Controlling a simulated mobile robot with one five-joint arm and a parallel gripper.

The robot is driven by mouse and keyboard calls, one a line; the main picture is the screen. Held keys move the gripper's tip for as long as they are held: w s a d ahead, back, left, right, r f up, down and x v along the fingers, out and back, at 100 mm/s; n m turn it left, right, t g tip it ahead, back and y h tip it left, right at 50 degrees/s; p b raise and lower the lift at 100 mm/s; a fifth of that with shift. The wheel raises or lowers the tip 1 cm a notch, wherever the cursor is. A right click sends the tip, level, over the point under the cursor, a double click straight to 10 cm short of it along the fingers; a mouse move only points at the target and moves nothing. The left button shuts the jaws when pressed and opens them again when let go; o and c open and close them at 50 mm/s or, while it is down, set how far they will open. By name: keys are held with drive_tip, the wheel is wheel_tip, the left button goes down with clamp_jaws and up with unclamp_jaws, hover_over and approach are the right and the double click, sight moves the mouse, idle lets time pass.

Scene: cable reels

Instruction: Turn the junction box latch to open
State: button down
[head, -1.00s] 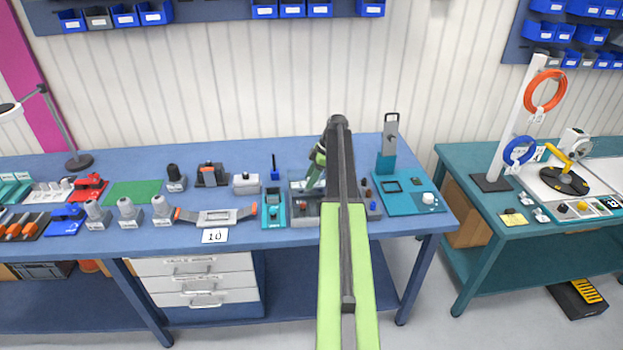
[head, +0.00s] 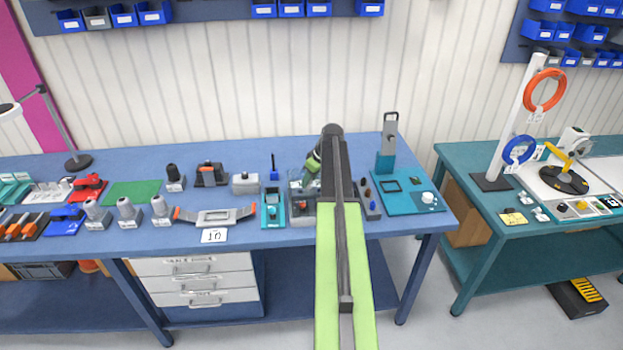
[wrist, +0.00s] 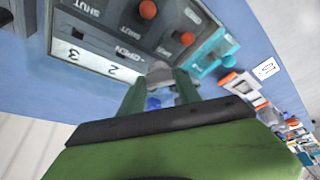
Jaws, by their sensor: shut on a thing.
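The grey junction box (head: 302,218) stands on the blue bench, partly hidden by my arm in the head view. In the wrist view the box (wrist: 85,42) fills the upper left, with SHUT and OPEN lettering, the numbers 2 and 3, and red-orange knobs (wrist: 187,38). My gripper (wrist: 160,82) has its green fingers at the box's edge, beside the OPEN lettering. They are shut on a small greyish part, which I take as the latch (wrist: 158,70); its shape and angle are mostly hidden. In the head view the gripper (head: 302,182) is small and partly covered by my arm.
A teal device (head: 273,208) stands close to the box's left, also in the wrist view (wrist: 215,55). A grey orange-ended piece (head: 215,217) lies further left.

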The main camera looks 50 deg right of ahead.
drive_tip(key=m, duration=0.1)
drive_tip(key=m+h, duration=0.1)
drive_tip(key=m, duration=0.2)
drive_tip(key=shift+a+m+h, duration=0.25)
drive_tip(key=shift+m+h, duration=0.05)
drive_tip(key=shift+h, duration=0.1)
drive_tip(key=m, duration=0.2)
drive_tip(key=m+g+h, duration=0.1)
drive_tip(key=m, duration=0.1)
drive_tip(key=shift+w+m+h, duration=0.1)
drive_tip(key=shift+m+h, duration=0.2)
drive_tip(key=shift+m, duration=0.1)
drive_tip(key=c, duration=0.9)
unclamp_jaws()
drive_tip(key=shift+o, duration=0.2)
